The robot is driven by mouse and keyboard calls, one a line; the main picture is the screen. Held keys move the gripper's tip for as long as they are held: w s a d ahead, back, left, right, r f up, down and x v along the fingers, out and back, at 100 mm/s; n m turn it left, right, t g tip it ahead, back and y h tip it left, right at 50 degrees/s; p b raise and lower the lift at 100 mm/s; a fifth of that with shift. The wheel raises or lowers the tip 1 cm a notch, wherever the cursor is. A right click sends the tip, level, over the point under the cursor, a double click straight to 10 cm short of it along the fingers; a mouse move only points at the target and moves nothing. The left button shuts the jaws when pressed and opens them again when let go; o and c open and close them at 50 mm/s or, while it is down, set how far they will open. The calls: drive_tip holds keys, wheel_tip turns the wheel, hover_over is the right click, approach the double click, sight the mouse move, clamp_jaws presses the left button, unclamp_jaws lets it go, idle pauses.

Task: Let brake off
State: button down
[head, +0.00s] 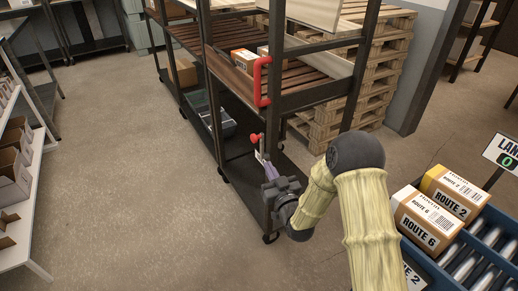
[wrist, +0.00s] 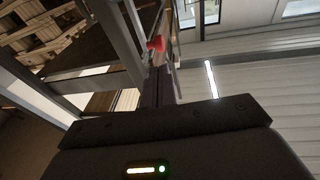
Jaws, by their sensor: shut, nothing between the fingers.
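The brake appears as a small lever with a red knob (head: 255,138), low on the near corner post of the dark rolling cart (head: 236,88). A small pale plate shows just below the knob. My gripper (head: 267,167) is just below and slightly right of the knob, its purple fingers shut and empty. In the wrist view the red knob (wrist: 157,44) sits just beyond the tips of the closed fingers (wrist: 160,72). I cannot tell whether the fingers touch the lever. Its lower part is partly hidden by my fingers.
A red handle (head: 258,82) stands on the cart's near end above the lever. Wooden pallets (head: 360,85) are stacked behind the cart. A roller conveyor with boxes (head: 428,218) is at right. A white shelf (head: 22,190) is at left. Open floor (head: 130,160) lies between shelf and cart.

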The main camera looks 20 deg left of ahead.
sight(255, 142)
drive_tip(key=x, duration=0.9)
drive_tip(key=shift+w+a, duration=0.2)
drive_tip(key=shift+d, duration=0.15)
